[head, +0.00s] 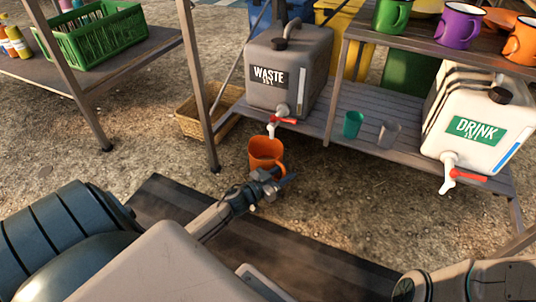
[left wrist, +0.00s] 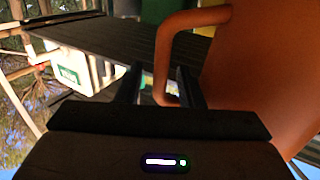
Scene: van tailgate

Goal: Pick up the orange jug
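The orange jug (head: 264,152) is below the red-handled tap of the waste container in the head view; what it rests on is hidden. My left gripper (head: 282,183) is at the jug's near right side. In the left wrist view the jug (left wrist: 265,70) fills the right side, and its handle (left wrist: 166,60) comes down between the two fingers of my left gripper (left wrist: 160,85). The fingers stand apart, with a gap visible on the handle's left side. Part of the handle is hidden by the right finger. My right gripper is out of view.
The grey waste container (head: 310,65) and white drink container (head: 465,125) stand on a slatted shelf (head: 345,145) with a green cup (head: 352,124) and a grey cup (head: 389,132). A table post (head: 198,90) rises left of the jug. A wicker basket (head: 195,122) sits on the gravel.

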